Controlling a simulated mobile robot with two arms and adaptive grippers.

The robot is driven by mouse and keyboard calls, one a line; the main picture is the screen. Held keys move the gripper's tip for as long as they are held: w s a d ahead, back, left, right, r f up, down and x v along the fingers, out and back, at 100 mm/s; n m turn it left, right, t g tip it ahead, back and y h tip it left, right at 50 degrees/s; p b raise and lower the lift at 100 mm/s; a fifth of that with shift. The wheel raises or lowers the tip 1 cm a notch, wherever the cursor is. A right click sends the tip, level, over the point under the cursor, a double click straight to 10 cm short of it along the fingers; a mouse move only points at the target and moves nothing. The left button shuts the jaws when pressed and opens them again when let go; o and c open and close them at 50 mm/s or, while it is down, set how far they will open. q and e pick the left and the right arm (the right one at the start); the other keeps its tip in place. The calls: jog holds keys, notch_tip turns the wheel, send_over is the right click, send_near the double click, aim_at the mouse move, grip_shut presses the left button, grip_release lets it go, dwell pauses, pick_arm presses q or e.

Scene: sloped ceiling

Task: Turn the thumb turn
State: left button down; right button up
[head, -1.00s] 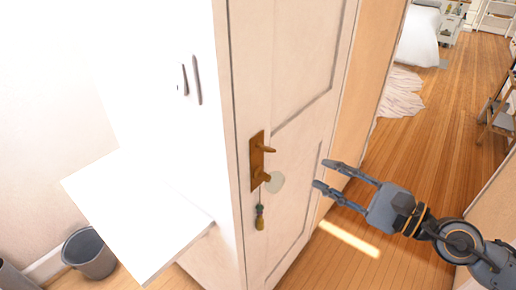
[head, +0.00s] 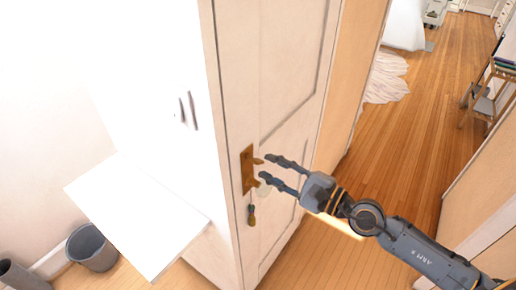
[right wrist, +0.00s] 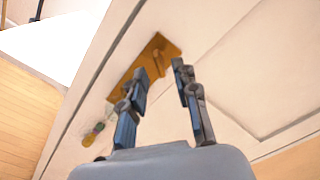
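A brass plate (head: 246,170) is fixed upright on the white door (head: 290,110) near its edge. A small brass lever (head: 257,161) sticks out of its upper part and also shows in the right wrist view (right wrist: 158,60). A second brass piece lower on the plate is mostly hidden by my fingers; I cannot tell which one is the thumb turn. My right gripper (head: 265,167) is open and empty, its fingertips close to the plate, one near each brass piece. I cannot tell whether they touch. My left gripper is not in view.
A tassel (head: 251,215) hangs below the plate, beside a pale round disc. A white board (head: 135,215) juts out at left, above a grey bin (head: 90,248). The wooden floor (head: 420,130) at right is open, with a small stand (head: 490,95) near the far wall.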

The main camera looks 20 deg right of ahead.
aim_at(261, 164)
jog(key=shift+p+x, duration=0.7)
jog(key=shift+x, duration=1.6)
grip_shut()
